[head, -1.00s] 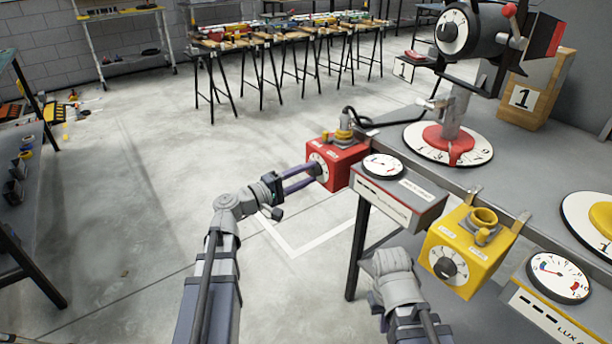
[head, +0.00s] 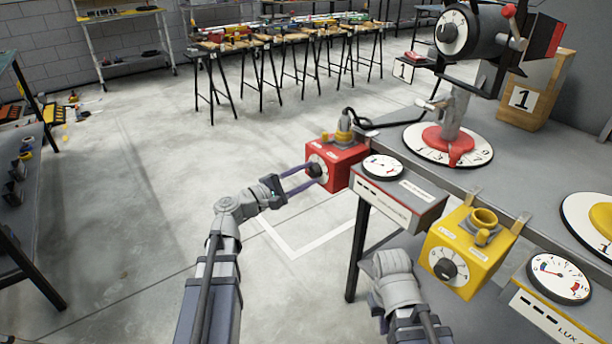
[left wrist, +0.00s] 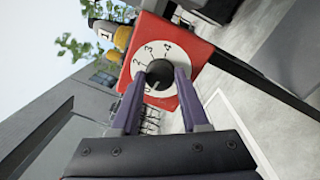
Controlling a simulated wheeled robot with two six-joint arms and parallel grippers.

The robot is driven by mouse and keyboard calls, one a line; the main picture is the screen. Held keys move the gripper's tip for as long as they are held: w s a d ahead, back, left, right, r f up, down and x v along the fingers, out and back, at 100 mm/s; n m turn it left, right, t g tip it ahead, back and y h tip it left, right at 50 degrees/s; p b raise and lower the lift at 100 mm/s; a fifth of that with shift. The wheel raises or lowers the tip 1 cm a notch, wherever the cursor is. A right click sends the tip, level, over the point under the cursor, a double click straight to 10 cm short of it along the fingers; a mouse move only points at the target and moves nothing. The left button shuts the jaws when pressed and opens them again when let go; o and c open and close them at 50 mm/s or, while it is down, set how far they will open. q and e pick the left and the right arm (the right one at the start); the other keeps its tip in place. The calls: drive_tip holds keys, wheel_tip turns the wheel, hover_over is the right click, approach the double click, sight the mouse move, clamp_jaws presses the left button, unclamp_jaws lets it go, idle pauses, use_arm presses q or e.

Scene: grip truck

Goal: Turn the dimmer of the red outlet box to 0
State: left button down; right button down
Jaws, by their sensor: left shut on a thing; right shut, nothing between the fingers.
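The red outlet box (head: 349,176) hangs at the near left edge of the workbench. Its white dimmer dial (head: 313,160) faces left, with a dark knob (head: 314,170) in its middle. My left gripper (head: 308,177) is shut on this knob. In the left wrist view, the two purple fingers (left wrist: 158,88) sit on either side of the black knob (left wrist: 159,73). The numbers 2, 3 and 4 show along the upper part of the dial (left wrist: 150,57). The fingers cover part of the dial, and I cannot read the knob's setting. My right gripper's fingers are not visible; only its arm shows.
A meter box with a round gauge (head: 383,167) stands right of the red box. A lamp (head: 470,30) stands on the workbench (head: 500,185). The floor left of my left arm is clear.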

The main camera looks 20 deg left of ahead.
use_arm(q)
drive_tip(key=shift+c, duration=2)
unclamp_jaws()
drive_tip(key=v, duration=0.7)
drive_tip(key=shift+s+a, duration=0.25)
drive_tip(key=shift+s, duration=0.1)
